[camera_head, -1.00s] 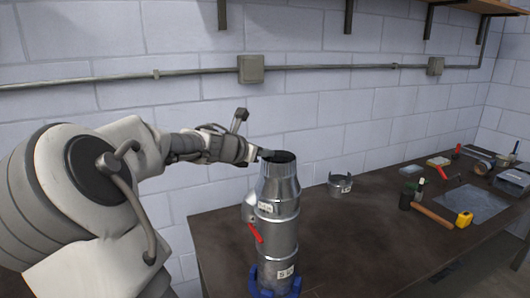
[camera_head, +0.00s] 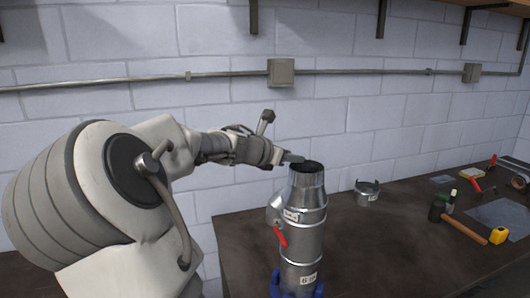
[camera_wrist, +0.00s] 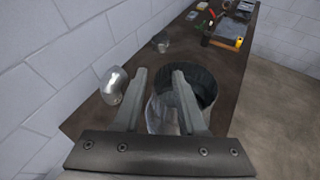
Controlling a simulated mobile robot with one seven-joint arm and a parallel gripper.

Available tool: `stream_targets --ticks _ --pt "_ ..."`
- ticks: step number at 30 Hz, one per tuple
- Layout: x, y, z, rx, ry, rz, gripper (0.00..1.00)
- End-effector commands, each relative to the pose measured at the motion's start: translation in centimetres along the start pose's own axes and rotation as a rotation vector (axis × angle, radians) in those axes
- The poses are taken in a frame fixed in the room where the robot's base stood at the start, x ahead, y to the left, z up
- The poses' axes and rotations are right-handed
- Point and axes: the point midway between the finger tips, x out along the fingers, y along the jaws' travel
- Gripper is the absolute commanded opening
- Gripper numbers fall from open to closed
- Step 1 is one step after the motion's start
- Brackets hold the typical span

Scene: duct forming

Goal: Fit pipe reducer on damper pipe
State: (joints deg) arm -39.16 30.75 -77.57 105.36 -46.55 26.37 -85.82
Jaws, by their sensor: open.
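The damper pipe (camera_head: 301,243) stands upright at the table's near edge, a silver duct with a red handle (camera_head: 281,237). The tapered silver pipe reducer (camera_head: 307,187) sits upright on its top, narrow open end up; it also shows in the wrist view (camera_wrist: 164,115). I cannot tell how far the two overlap. My gripper (camera_head: 292,158) is at the left of the reducer's top rim. In the wrist view my gripper (camera_wrist: 160,72) is open, its right finger overlapping the dark opening and its left finger outside. Contact with the rim cannot be told.
A blue holder (camera_head: 298,289) grips the pipe's foot. A small metal collar (camera_head: 367,193) stands on the dark table (camera_head: 380,240) behind right. A hammer (camera_head: 463,228), a yellow tape measure (camera_head: 499,236) and other tools lie farther right. A block wall is behind.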

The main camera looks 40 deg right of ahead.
Motion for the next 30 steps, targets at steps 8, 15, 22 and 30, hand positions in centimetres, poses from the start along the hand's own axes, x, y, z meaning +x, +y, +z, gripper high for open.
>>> stream_targets --ticks 8,15,22,30 --pt "-3.7 0.1 -0.1 0.000 0.002 0.005 0.40" --pt "-6.6 0.2 0.0 -0.001 0.001 0.006 0.40" --pt "-9.2 0.1 0.0 -0.001 0.001 0.004 0.40" --pt "-12.4 0.1 0.1 -0.002 0.001 0.005 0.40"
